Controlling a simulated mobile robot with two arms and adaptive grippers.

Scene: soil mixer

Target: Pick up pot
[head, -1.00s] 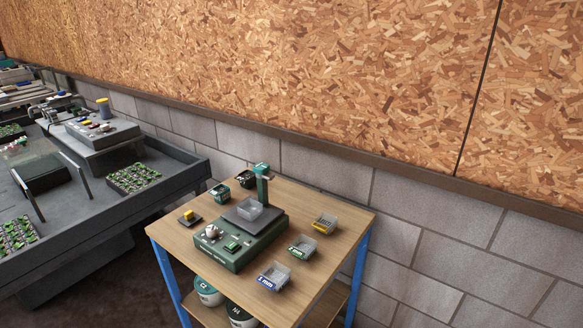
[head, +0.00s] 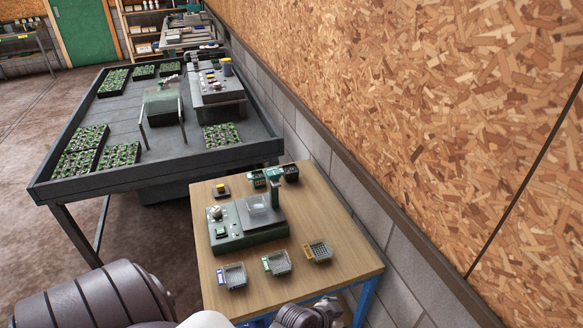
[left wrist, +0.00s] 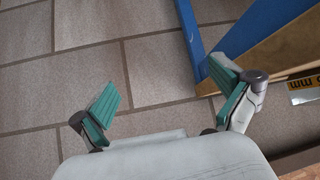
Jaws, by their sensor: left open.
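Two small dark green pot-like containers stand at the back of the wooden table in the head view, a left one (head: 258,179) and a darker right one (head: 290,172). I cannot tell if either is the task's pot. The lower shelf and its tubs are hidden now. My left gripper (left wrist: 165,88) shows in the left wrist view, open and empty, with teal finger pads.
The table (head: 345,270) carries a green scale-like device (head: 248,240), a clear tray (head: 257,204) and several small labelled bins, one at the front left (head: 234,277). The wall (head: 330,150) runs close along its right. A grey bench (head: 150,165) with seedling trays stands behind left.

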